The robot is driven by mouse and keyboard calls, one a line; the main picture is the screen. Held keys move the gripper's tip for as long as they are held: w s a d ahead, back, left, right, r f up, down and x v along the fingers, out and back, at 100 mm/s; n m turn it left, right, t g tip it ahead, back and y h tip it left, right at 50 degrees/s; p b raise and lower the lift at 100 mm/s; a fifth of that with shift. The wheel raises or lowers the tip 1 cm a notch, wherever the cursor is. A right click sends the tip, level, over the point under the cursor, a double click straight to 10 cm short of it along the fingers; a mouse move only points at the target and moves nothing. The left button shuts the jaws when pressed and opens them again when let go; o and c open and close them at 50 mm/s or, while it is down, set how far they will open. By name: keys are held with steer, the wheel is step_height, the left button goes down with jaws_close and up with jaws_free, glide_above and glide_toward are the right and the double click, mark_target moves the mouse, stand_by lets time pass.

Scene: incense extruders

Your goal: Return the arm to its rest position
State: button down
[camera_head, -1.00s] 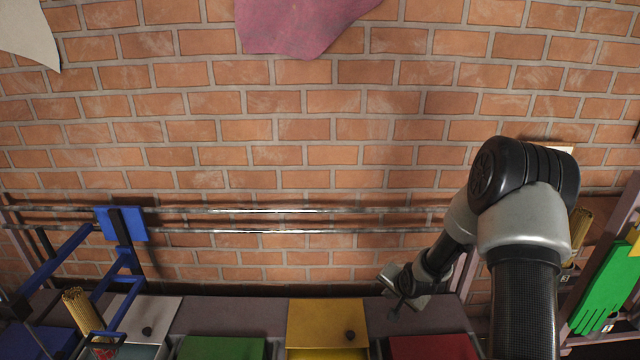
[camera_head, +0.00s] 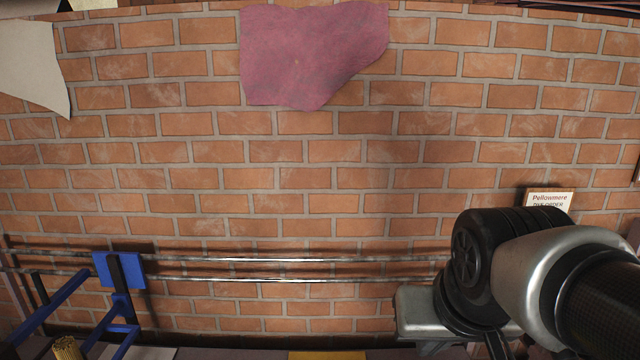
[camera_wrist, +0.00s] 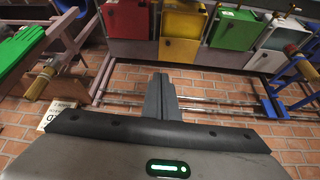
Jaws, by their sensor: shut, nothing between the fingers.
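My arm (camera_head: 530,280) is folded at the lower right of the head view, in front of the brick wall. Its silver and black joints fill that corner. My gripper (camera_wrist: 160,90) shows in the wrist view as two dark fingers pressed together, with nothing between them. I cannot make out its fingertips in the head view.
Metal rails (camera_head: 300,260) run along the wall beside a blue frame (camera_head: 118,270) at left. The wrist view shows red (camera_wrist: 127,18), yellow (camera_wrist: 182,32), green (camera_wrist: 235,30) and white (camera_wrist: 282,45) boxes, and green pieces (camera_wrist: 18,50) at left. Bare wall fills the head view's middle.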

steer(key=s, duration=0.4)
step_height(320, 180, up, 24)
steer(key=p, duration=2.4)
steer(key=shift+a+r+n, duration=0.2)
steer(key=shift+a+n, duration=0.2)
steer(key=shift+a, duration=0.1)
